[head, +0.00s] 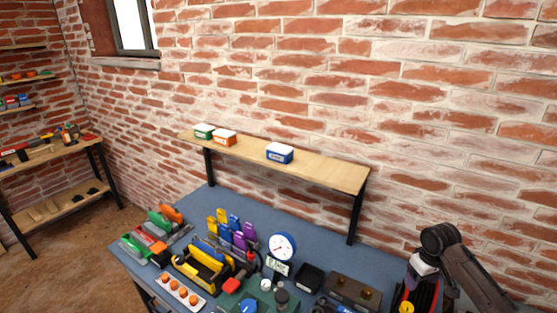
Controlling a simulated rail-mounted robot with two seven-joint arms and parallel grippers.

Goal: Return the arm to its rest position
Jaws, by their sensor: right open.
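My right arm (482,275) comes in from the lower right, bends at a dark rounded joint and points down. Its right gripper (415,290) is over the right end of the blue-topped workbench (330,262). The gripper is open; its fingertips are small and hard to make out against the dark and red parts there. I see nothing held in it. My left gripper is not in view.
A wooden shelf (325,172) with green, orange and blue boxes stands raised along the brick wall. A dial gauge (282,247), a yellow toolbox (198,270), colored clamps and dark trays crowd the bench. Another bench (50,152) stands far left.

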